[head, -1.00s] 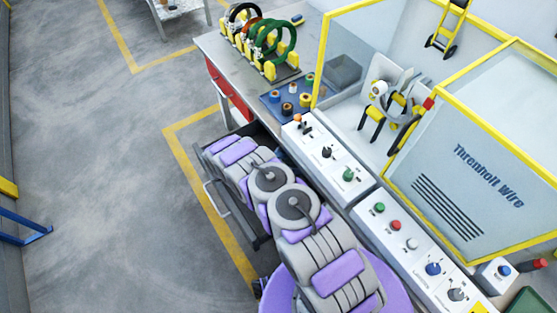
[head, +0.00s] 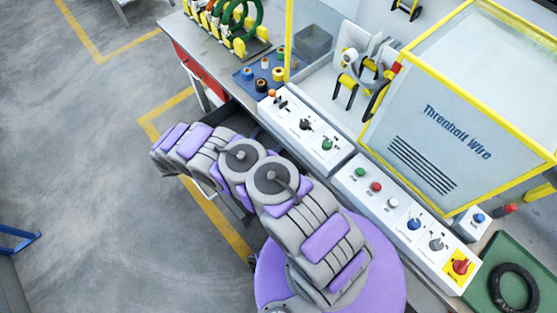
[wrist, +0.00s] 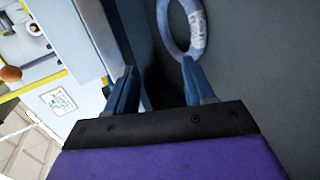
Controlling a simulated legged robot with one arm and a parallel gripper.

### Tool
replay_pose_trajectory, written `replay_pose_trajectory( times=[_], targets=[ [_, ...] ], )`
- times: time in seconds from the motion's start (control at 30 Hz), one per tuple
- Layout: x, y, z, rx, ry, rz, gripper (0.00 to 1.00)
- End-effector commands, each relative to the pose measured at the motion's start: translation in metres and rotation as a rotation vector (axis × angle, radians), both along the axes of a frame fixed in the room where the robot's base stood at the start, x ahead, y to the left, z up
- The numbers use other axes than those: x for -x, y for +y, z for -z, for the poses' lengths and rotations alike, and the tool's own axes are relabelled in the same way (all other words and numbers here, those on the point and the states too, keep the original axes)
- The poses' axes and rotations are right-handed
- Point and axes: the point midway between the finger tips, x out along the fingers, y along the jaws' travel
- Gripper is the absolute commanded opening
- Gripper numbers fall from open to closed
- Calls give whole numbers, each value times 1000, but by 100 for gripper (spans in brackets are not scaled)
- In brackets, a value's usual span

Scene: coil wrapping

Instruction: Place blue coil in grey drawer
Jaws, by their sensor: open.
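A pale blue-grey coil (wrist: 198,32) with printing on its band shows at the top of the wrist view, against dark grey surfaces. It lies just beyond my right finger; I cannot tell whether they touch. My gripper (wrist: 158,70) is open, with a clear gap between its fingers. The dark grey surfaces (wrist: 262,75) look like the inside of the drawer. In the head view the open drawer (head: 238,112) under the bench is mostly hidden by my arm, and my gripper and the coil are hidden there.
The bench holds control panels (head: 320,130), a blue mat (head: 262,73) with small spools, and a rack with green coils (head: 243,14). A yellow-framed clear guard (head: 440,120) stands behind. A green tray (head: 487,258) holds a black coil (head: 512,285). Open floor lies left.

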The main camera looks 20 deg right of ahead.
Motion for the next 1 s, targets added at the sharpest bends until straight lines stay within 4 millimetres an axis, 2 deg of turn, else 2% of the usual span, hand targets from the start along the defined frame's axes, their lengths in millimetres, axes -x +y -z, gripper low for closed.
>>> replay_pose_trajectory(
  times=[0.17, 0.53, 0.77, 1.0],
  targets=[
    [-4, -8, -19, 1, 8, 23, 53],
    [-4, -50, -113, -24, 59, 138, 53],
    [10, -74, -167, -61, 98, 212, 53],
    [33, -96, -220, -117, 134, 283, 53]
  ],
)
